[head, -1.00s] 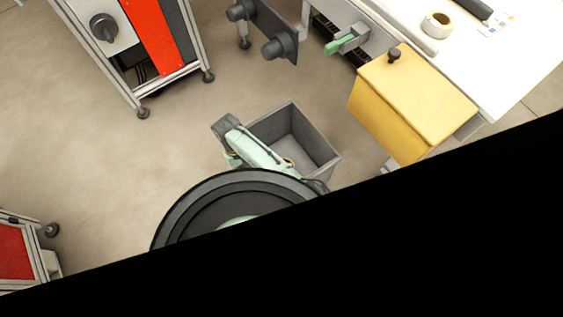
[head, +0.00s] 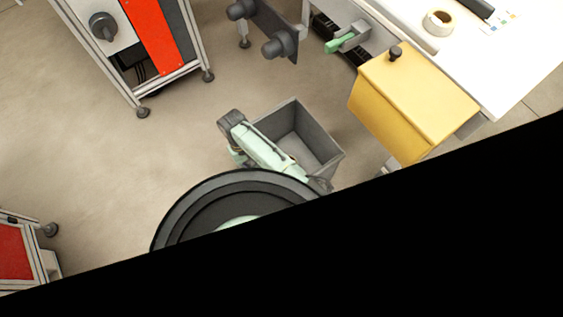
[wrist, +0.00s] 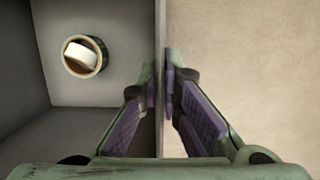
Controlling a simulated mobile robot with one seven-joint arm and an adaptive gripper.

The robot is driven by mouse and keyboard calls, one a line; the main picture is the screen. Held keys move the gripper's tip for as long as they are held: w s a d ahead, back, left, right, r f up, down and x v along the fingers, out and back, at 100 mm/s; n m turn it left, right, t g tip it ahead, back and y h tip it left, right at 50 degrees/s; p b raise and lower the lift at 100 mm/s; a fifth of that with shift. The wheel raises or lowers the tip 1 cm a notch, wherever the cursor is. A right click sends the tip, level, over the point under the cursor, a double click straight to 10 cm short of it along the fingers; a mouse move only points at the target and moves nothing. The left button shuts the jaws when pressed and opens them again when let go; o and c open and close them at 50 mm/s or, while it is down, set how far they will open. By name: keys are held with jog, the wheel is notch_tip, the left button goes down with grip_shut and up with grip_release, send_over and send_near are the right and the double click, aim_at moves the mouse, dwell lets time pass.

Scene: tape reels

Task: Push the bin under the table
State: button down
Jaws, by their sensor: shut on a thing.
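The grey open-topped bin (head: 321,139) stands on the floor beside my arm in the head view, left of the yellow box and below the white table (head: 509,79). In the wrist view my gripper (wrist: 163,90) is shut on the bin's wall (wrist: 159,30), one finger inside and one outside. A tape roll with something white in it (wrist: 84,55) lies inside the bin. In the head view my gripper is hidden behind my arm.
A yellow box (head: 415,95) is at the table's near corner, close to the bin's right. Dark rollers (head: 270,30) stand above. A cart with an orange panel (head: 150,35) is at upper left. Open floor (head: 130,175) lies left.

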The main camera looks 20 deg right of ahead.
jog(key=w+d+b, duration=0.4)
jog(key=d+b, duration=0.3)
jog(key=d, duration=0.6)
jog(key=w+d+b, duration=0.5)
jog(key=d+b, duration=0.3)
jog(key=d, duration=0.5)
jog(key=w+d+b, duration=0.4)
jog(key=d+b, duration=0.3)
jog(key=d, duration=0.6)
jog(key=shift+w, duration=0.25)
dwell(1.7)
jog(key=c, duration=1)
grip_release()
jog(key=shift+a, duration=0.15)
